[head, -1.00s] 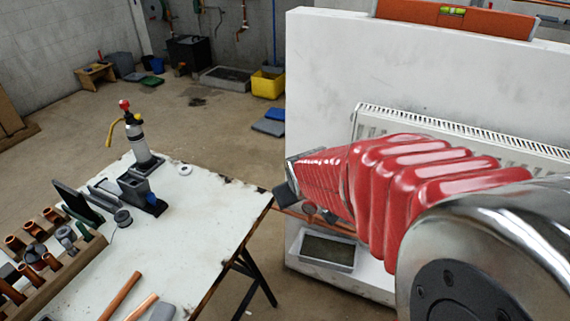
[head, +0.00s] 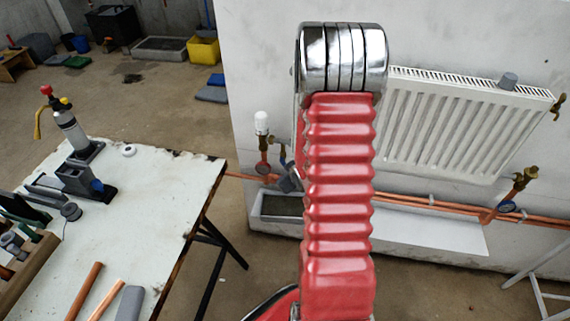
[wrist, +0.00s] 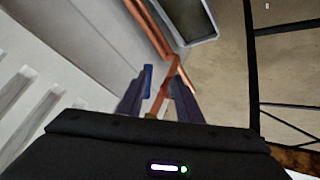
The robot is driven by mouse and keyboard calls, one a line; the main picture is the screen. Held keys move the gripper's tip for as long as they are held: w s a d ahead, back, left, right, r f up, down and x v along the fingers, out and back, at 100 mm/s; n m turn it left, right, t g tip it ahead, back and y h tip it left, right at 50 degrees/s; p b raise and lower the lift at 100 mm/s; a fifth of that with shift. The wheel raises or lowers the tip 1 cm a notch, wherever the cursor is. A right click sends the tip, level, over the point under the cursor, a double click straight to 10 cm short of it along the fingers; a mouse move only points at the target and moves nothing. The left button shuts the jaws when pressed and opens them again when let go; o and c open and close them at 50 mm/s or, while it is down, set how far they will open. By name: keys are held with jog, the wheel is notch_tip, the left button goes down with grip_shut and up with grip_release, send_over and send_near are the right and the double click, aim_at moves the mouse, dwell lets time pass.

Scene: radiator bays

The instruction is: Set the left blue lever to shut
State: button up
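In the wrist view, the left blue lever (wrist: 147,79) shows as a short blue bar beside the copper pipework. My gripper (wrist: 160,82) is open, with its two dark fingers apart. The lever shows between the fingertips, close to the left finger. I cannot tell whether the finger touches it. In the head view, part of my gripper (head: 290,179) shows as a dark grey piece left of my red arm, near the left valve (head: 263,165).
A white radiator (head: 450,125) hangs on the wall panel. Copper pipes (head: 430,202) run below it, with another valve (head: 522,180) at right. A grey tray (head: 278,206) lies below the left valve. A cluttered worktable (head: 170,180) stands at left.

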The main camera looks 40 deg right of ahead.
jog(key=s+d+f+t, duration=0.1)
jog(key=s+f+t, duration=0.15)
jog(key=f, duration=0.45)
jog(key=s+d+f+t, duration=0.1)
jog(key=s+d+f, duration=0.15)
jog(key=f, duration=0.45)
notch_tip(320, 180, up, 8)
jog(key=a+n+t+h, duration=0.1)
jog(key=t, duration=0.5)
jog(key=shift+w+a, duration=0.15)
jog(key=shift+w, duration=0.2)
jog(key=x, duration=1.3)
jog(key=shift+w, duration=0.4)
jog(key=shift+r, duration=0.1)
jog(key=shift+c, duration=0.3)
grip_shut()
